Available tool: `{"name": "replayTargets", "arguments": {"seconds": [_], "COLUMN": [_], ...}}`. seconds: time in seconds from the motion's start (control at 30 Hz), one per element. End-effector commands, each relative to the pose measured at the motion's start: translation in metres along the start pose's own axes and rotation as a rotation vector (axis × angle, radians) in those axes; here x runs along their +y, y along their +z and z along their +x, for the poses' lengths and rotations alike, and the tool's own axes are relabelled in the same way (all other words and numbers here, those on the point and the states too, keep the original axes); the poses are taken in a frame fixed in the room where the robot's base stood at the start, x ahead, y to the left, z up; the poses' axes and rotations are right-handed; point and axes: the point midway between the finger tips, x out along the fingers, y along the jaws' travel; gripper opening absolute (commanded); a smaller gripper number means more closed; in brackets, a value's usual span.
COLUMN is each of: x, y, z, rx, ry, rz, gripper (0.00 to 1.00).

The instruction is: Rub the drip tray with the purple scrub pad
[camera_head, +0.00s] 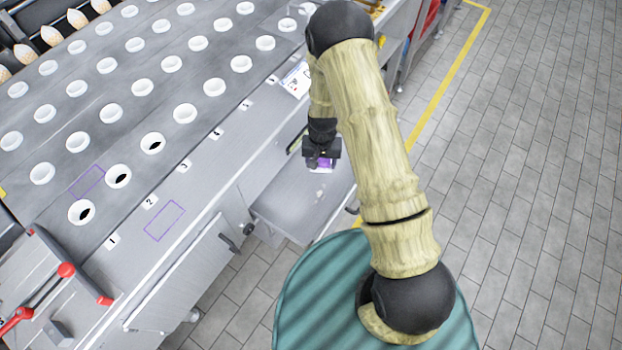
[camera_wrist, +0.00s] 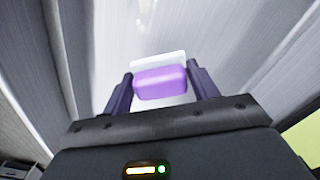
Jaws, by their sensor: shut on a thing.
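The purple scrub pad (camera_wrist: 160,83) is held between the two dark fingers of my gripper (camera_wrist: 161,92) in the wrist view, with a white edge along its far side. In the head view the pad (camera_head: 326,163) shows as a small purple patch under my gripper (camera_head: 322,166). My gripper points down over the grey metal drip tray (camera_head: 290,205), which juts out from the front of the counter. The pad is over the tray's far part. I cannot tell whether it touches the tray surface.
The counter (camera_head: 225,165) has rows of round white cups and number labels. Purple outlines mark its top and front edge (camera_head: 165,221). A red-handled device (camera_head: 62,285) stands at lower left. A black handle (camera_head: 228,243) sticks out left of the tray. Tiled floor lies clear at right.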

Motion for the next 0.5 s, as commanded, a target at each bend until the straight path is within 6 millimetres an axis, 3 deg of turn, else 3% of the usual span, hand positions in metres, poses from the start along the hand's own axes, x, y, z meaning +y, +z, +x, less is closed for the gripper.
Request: {"name": "replayTargets", "arguments": {"seconds": [0.5], "x": [0.003], "y": [-0.001], "z": [-0.048], "rx": [0.000], "ry": [0.000], "rz": [0.007], "gripper": [0.38]}}
